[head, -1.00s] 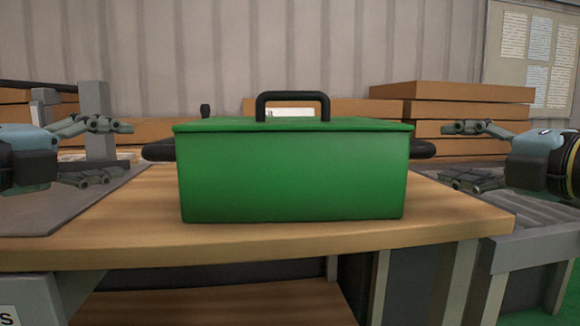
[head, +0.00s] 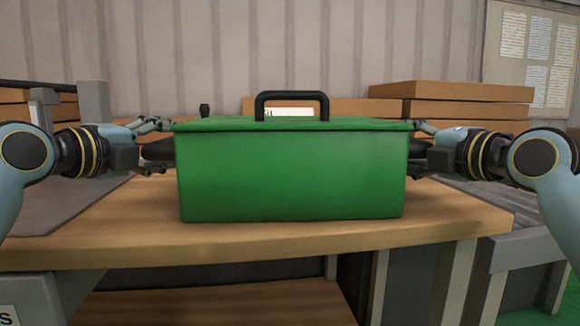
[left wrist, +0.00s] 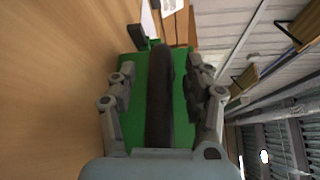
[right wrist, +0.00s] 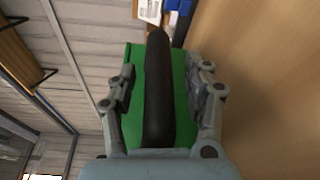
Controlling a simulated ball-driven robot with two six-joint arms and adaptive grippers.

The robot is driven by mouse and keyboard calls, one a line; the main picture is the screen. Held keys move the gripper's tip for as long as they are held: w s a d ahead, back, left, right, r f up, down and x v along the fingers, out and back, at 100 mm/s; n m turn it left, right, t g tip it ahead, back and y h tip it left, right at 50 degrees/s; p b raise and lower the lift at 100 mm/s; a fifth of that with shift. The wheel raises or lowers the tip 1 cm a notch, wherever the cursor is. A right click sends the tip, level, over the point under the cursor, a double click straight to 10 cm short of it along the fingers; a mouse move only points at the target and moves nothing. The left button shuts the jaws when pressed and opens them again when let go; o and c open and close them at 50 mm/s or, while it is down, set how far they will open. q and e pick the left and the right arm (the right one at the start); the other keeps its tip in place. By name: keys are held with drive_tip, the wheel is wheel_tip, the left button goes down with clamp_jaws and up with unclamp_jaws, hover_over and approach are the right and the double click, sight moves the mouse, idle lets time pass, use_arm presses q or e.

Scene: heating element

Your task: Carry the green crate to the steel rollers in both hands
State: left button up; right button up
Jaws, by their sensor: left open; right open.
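The green crate (head: 290,175) stands on the wooden bench, with a black hoop handle (head: 292,97) on top and a black bar handle on each side. My left gripper (head: 160,148) is open at the crate's left side. In the left wrist view its fingers (left wrist: 160,90) lie on either side of the black side handle (left wrist: 160,105). My right gripper (head: 418,150) is open at the crate's right side. In the right wrist view its fingers (right wrist: 165,85) lie on either side of the other side handle (right wrist: 158,95). Crate edges partly hide the fingertips in the head view.
The wooden bench (head: 300,240) is clear in front of the crate. Steel rollers (head: 480,195) stand low at the right, beyond the bench end. A grey mat (head: 60,205) lies at the left. Stacked brown boxes (head: 455,105) are behind at the right.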

use_arm(q)
clamp_jaws()
use_arm(e)
clamp_jaws()
drive_tip(key=shift+r, duration=0.1)
